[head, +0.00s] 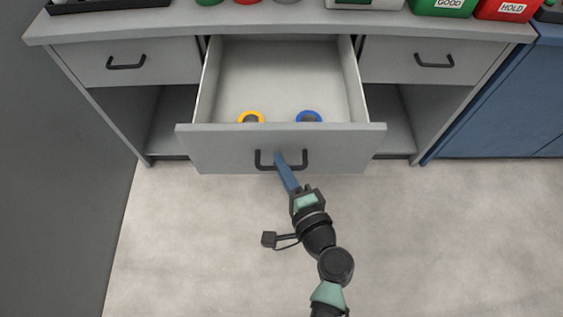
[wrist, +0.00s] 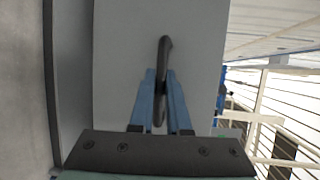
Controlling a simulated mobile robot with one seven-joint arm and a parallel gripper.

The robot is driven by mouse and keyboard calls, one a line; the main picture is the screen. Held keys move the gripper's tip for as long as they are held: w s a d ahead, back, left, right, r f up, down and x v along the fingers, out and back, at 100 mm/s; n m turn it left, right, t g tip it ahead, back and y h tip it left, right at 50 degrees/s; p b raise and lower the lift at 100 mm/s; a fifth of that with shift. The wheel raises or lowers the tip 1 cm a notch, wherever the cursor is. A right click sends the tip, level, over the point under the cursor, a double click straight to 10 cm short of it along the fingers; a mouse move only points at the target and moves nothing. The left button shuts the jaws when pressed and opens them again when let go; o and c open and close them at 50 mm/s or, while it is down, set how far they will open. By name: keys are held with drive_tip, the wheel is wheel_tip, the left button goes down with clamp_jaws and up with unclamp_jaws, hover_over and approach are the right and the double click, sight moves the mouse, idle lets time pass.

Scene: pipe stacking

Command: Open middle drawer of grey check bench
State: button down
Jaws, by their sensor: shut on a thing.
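The middle drawer (head: 225,150) of the grey bench (head: 300,22) stands pulled out, with its inside showing from above. Its black handle (head: 303,160) is on the front panel, and it also shows in the wrist view (wrist: 165,60). My gripper (head: 279,158) has its blue fingers shut on this handle. In the wrist view the fingers (wrist: 160,88) lie on either side of the handle bar. A yellow ring-shaped thing (head: 251,115) and a blue one (head: 309,115) lie in the drawer near its front, partly hidden by the front panel.
A left drawer (head: 90,66) and a right drawer (head: 470,65) are shut, with open spaces below. A green bin (head: 443,8) and a red bin (head: 502,10) stand on the bench top. A blue cabinet (head: 500,100) is at the right. The floor in front is clear.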

drive_tip(key=c, duration=0.9)
unclamp_jaws()
drive_tip(key=p+v, duration=0.1)
drive_tip(key=v, duration=1.2)
drive_tip(key=shift+w+r, duration=0.1)
drive_tip(key=shift+w, duration=0.05)
